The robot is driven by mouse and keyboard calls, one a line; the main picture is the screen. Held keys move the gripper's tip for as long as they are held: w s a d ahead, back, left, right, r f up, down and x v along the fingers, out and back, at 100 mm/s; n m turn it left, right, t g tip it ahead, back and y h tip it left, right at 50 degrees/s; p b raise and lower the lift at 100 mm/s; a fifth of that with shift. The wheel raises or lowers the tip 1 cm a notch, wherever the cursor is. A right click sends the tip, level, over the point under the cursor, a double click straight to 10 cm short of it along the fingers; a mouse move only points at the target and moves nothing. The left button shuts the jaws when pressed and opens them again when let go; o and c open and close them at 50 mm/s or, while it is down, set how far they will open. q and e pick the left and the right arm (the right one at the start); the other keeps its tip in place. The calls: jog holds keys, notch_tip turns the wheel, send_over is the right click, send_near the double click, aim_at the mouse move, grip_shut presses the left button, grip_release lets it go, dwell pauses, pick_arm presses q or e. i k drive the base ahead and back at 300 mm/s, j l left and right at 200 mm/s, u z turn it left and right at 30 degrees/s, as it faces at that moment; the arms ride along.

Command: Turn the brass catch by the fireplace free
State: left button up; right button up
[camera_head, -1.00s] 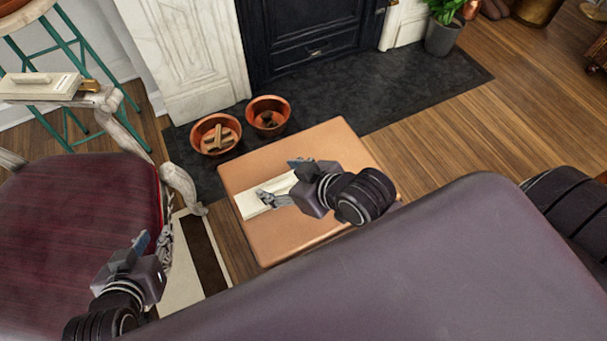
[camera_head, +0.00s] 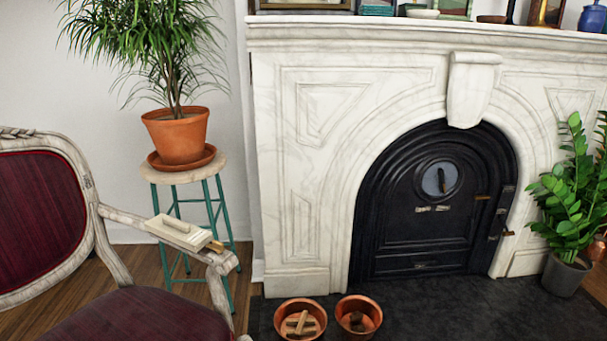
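A small brass piece (camera_head: 215,246) sits at the near end of a cream block with a raised handle-like bar (camera_head: 179,231), which lies on the armchair's right armrest. Brass-coloured fittings also show at the right edge of the black fireplace door: one bar (camera_head: 482,197) and a lower one (camera_head: 507,233). I cannot tell which of these is the catch, or how any of them is turned. The black arched door (camera_head: 411,235) appears shut in the white marble surround. Neither of my grippers is in this view.
The red armchair (camera_head: 37,219) stands at left, beside a teal-legged stool (camera_head: 219,210) with a potted plant (camera_head: 178,137). Two copper-coloured bowls (camera_head: 300,322) (camera_head: 358,318) sit on the dark hearth (camera_head: 440,315). Another potted plant (camera_head: 566,275) stands at right.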

aim_at(218, 247)
jog(key=k, duration=0.95)
